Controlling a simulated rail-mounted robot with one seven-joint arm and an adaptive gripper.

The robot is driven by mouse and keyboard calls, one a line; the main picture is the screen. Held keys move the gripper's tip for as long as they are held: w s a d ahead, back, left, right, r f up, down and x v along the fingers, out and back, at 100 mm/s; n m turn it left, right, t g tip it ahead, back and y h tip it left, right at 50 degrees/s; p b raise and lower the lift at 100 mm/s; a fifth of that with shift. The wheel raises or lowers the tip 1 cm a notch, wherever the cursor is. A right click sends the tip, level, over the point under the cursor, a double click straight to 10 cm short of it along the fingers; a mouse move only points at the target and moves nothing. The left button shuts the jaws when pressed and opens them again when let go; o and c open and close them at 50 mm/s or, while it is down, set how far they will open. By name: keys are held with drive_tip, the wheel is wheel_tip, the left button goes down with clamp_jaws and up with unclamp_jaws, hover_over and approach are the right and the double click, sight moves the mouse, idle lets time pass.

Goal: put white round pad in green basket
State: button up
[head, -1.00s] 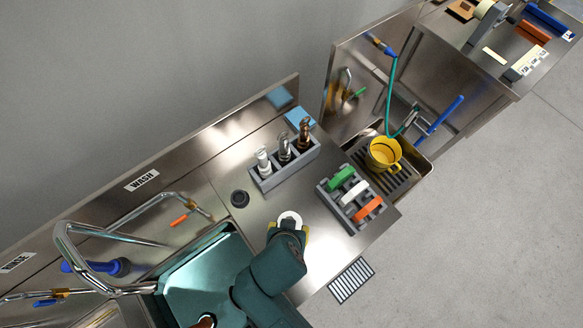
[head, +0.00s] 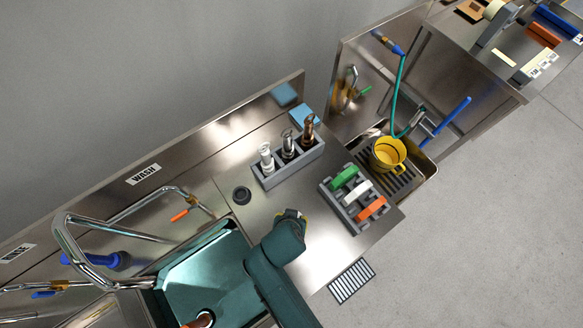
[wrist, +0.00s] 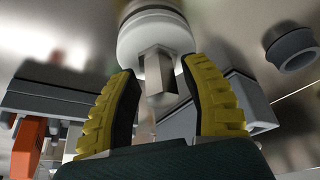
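The white round pad (wrist: 152,33) shows at the top middle of the wrist view, a thick disc with a pale squarish handle. In the wrist view my gripper (wrist: 158,72) has its two yellow-and-black fingers on either side of this handle, with the disc beyond the fingertips. I cannot tell whether the fingers press on the handle. In the head view my gripper (head: 291,214) is over the steel counter, right of the basin, and hides the pad. Whether the pad rests on the counter is hidden. I see no green basket, only a green basin (head: 205,272).
A grey bottle rack (head: 290,169) and a black round cup (head: 242,195) stand behind my gripper. A rack of coloured tools (head: 352,199) is to the right. The basin's curved faucet (head: 75,235) rises at left.

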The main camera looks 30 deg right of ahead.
clamp_jaws()
